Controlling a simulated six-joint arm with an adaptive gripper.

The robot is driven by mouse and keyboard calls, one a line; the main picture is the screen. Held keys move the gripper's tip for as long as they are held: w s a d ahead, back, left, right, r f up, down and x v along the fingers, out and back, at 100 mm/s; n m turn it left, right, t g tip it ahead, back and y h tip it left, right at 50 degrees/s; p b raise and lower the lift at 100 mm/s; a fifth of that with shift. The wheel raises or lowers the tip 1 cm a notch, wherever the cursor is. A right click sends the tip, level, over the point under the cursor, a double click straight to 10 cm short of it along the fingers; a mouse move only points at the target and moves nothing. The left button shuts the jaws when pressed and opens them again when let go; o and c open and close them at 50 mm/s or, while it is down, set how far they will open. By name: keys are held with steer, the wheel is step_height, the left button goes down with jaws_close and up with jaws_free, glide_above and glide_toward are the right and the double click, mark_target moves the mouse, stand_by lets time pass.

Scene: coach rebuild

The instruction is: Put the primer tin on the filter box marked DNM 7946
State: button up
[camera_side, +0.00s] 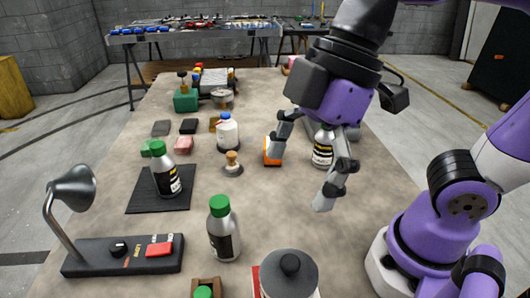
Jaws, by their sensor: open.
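My gripper (302,176) is open above the right half of the table, its fingers spread wide with nothing seen between them. An orange box (270,156) stands by the left finger, which partly covers it; I cannot tell whether they touch. No marking DNM 7946 can be read anywhere, so I cannot tell which thing is the filter box. A grey round container with a dark knob (289,272) stands at the near edge, cut off by the frame; I cannot tell whether it is the primer tin. A white bottle with a dark label (322,152) stands behind my gripper, partly hidden.
A green-capped bottle (223,230) stands left of the grey container, another (165,170) on a black mat (145,203). A lamp (72,190) and a switch panel (100,258) are at near left. A blue-capped bottle (228,132) and a wooden-handled stamp (232,164) stand mid-table.

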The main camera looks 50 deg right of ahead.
steer(key=w+d+f+m+t+h, duration=0.2)
steer(key=d+m, duration=0.4)
steer(key=d, duration=0.1)
steer(key=w+d+f+m+t+h, duration=0.1)
steer(key=w+d+f+m+t, duration=0.1)
steer(key=d+m, duration=0.4)
steer(key=shift+w+d+f+m+h, duration=0.25)
steer(key=shift+d+f+m+h, duration=0.15)
steer(key=shift+d, duration=0.35)
